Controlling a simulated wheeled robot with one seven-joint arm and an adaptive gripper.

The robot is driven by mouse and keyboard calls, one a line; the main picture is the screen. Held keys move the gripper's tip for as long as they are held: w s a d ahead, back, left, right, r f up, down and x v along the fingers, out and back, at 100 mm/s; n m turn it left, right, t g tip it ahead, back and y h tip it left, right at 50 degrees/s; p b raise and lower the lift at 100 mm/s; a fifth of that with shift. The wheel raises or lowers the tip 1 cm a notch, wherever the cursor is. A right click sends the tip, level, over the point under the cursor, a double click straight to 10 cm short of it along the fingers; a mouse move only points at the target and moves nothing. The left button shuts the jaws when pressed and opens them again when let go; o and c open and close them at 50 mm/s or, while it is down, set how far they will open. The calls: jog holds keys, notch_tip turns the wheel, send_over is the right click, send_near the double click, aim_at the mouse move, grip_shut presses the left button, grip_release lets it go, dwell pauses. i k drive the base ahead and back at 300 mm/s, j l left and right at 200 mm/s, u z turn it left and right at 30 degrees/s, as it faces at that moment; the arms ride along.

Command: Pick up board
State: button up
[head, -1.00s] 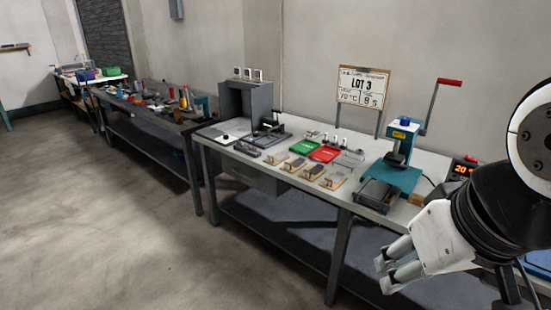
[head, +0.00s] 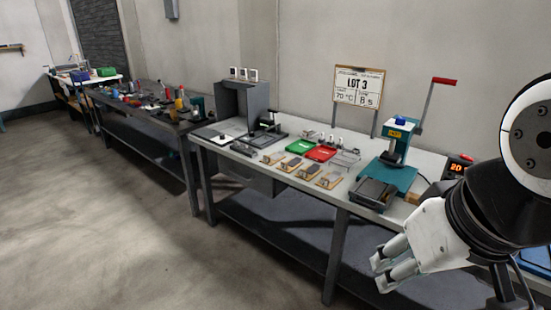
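Several small wooden boards with grey pieces on them lie in a row along the front of the near bench; the three clearest are the left board (head: 271,158), the middle board (head: 290,165) and the right board (head: 308,173). I cannot tell which board the task names. My gripper (head: 379,274) is at the lower right, in front of the bench and apart from all the boards. Its two fingers look parted, with nothing between them.
The near bench (head: 420,165) carries a teal press (head: 397,150), a dark block (head: 374,193), green (head: 300,146) and red (head: 321,153) trays, a wire rack (head: 345,158) and a grey booth (head: 240,112). A cluttered second bench (head: 150,105) stands left. The floor (head: 100,220) in front is clear.

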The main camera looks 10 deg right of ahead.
aim_at(292, 164)
jog(key=i+j+u, duration=0.1)
jog(key=i, duration=0.6)
jog(key=i+j, duration=0.25)
jog(key=i, duration=0.5)
jog(key=i+j+u, duration=0.15)
jog(key=i, duration=0.55)
